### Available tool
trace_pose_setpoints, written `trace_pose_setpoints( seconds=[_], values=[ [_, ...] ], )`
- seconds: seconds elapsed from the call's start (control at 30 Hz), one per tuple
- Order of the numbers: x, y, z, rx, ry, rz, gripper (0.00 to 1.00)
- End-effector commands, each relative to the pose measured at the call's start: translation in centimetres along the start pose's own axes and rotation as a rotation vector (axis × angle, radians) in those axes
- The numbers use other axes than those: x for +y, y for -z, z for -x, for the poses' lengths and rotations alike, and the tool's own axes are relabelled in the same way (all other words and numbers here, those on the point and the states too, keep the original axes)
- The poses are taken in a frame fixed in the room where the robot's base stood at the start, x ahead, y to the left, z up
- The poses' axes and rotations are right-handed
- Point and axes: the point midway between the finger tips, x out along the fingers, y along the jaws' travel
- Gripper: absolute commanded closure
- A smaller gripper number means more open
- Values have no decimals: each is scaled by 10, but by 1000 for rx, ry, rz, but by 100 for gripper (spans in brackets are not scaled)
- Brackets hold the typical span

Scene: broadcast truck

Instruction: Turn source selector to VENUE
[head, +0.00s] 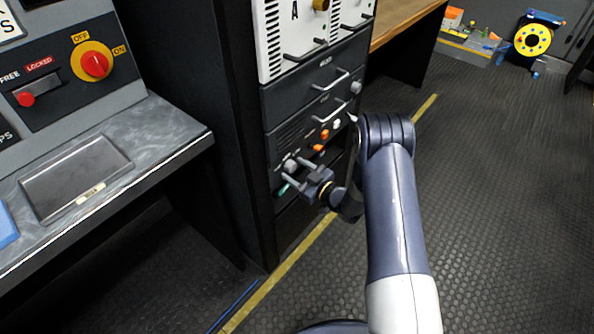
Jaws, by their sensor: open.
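A low dark panel (301,141) in the equipment rack carries a row of small controls. A light grey round knob (290,165) sits at its near end. It looks like the source selector, but its label and pointer are too small to read, and I cannot see a VENUE mark. My gripper (293,170) is open in front of the panel, its two fingers pointing at the rack beside this knob. I cannot tell whether the fingers touch the knob. Part of the panel below is hidden by my gripper.
Orange knobs (322,141) and a white one (337,124) sit farther along the panel. Drawers with handles (331,80) are above. A console desk (165,135) with a red rotary switch (96,65) stands left. Floor to the right is clear up to a cable reel (533,40).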

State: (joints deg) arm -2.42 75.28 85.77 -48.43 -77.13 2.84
Motion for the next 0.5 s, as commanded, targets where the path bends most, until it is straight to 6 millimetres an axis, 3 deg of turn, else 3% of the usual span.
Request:
trace_pose_setpoints(
  seconds=[0.23,0.5],
  values=[
    [0,0,0,0,0,0,44],
    [0,0,0,0,-1,0,66]
  ],
)
